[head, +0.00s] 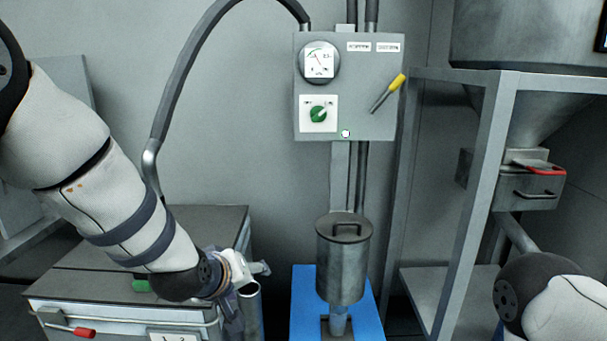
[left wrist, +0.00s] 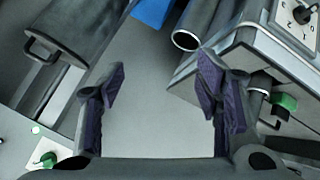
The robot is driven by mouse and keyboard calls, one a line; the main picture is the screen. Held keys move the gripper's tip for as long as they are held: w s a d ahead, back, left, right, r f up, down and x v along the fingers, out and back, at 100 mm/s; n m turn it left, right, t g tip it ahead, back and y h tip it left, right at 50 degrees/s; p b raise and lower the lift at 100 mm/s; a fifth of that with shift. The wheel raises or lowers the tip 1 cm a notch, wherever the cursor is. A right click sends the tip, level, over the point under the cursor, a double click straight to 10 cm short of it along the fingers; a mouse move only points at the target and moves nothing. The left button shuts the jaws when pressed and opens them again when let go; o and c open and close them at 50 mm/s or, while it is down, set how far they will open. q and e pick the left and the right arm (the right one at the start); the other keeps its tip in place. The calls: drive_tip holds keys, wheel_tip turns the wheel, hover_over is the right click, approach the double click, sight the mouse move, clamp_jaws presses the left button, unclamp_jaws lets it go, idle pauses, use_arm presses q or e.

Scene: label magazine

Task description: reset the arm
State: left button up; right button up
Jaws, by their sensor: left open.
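My left arm comes in from the left in the head view, bent down over the grey cabinet (head: 75,262). My left gripper (head: 246,292) is at the cabinet's right side, near an open grey tube (head: 251,308). In the left wrist view my left gripper (left wrist: 162,90) has its two purple-padded fingers wide apart, with only bare grey surface between them. The tube (left wrist: 196,28) lies beyond the fingers there. My right arm shows only as a white and dark link at the lower right of the head view; its gripper is out of sight.
A lidded metal canister (head: 343,262) stands on a blue base (head: 303,295), right of my left gripper. A wall control box (head: 350,110) has a gauge, green knob and yellow-handled lever. A steel frame (head: 485,170) with a hopper stands right. The wall between cabinet and canister is clear.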

use_arm(q)
drive_tip(key=s+a+f+m+g+y, duration=0.1)
drive_tip(key=s+a+f+g, duration=0.2)
drive_tip(key=s+f, duration=0.6)
drive_tip(key=s+a+f+m+g, duration=0.1)
drive_tip(key=s+a+f+g, duration=0.15)
drive_tip(key=s+f, duration=0.7)
drive_tip(key=s+a+f+g, duration=0.1)
drive_tip(key=s+a+g, duration=0.1)
drive_tip(key=s, duration=0.7)
drive_tip(key=s+a+f+m+g, duration=0.1)
drive_tip(key=s+a+f, duration=0.1)
drive_tip(key=s, duration=0.7)
drive_tip(key=s+a+f+m+g+y, duration=0.1)
drive_tip(key=s+f+g, duration=0.1)
drive_tip(key=s, duration=0.8)
drive_tip(key=shift+a+f+g, duration=0.15)
drive_tip(key=shift+a+g, duration=0.2)
drive_tip(key=shift+a, duration=0.05)
idle(0.8)
